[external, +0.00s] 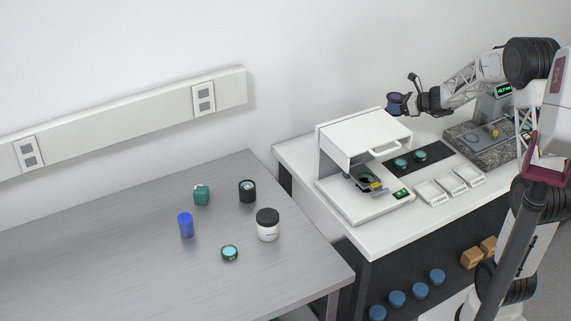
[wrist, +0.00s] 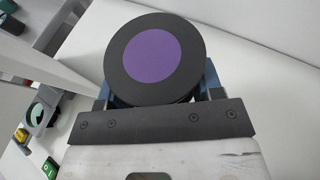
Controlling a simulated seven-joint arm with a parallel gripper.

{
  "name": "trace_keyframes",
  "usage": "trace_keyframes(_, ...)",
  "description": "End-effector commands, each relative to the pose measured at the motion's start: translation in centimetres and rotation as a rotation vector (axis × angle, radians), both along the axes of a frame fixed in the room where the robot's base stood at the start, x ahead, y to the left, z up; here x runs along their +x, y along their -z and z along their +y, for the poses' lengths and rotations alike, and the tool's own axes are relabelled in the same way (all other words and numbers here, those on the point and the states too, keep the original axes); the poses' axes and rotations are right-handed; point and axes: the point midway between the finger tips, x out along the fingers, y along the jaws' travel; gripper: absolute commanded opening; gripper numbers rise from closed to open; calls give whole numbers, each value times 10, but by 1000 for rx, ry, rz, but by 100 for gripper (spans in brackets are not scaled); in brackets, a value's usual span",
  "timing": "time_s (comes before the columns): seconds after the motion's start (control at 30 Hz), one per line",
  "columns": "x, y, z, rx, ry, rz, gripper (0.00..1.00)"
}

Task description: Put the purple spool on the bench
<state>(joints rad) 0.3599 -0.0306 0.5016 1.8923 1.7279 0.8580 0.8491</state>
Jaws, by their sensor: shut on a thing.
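The purple spool (wrist: 153,59) has a black flange with a purple disc at its centre and fills the upper middle of the wrist view. My gripper (external: 403,103) is shut on the spool, which also shows in the external view (external: 395,103). It holds the spool in the air above the back of the white instrument table. The bench (external: 90,225) is the grey metal table on the left in the external view. My gripper and the spool are to the right of the bench, apart from it.
The white interferometer housing (external: 360,135) stands between my gripper and the bench. The bench's left part is clear.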

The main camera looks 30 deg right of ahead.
Motion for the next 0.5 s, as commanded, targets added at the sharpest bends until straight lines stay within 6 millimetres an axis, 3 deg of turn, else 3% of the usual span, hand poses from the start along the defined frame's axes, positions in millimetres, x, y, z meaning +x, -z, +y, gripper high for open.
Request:
trace_keyframes(0.2, -28, 40, -51, 1, 77, 2, 30)
trace_keyframes(0.5, -65, 81, -100, 1, 158, -1, 30)
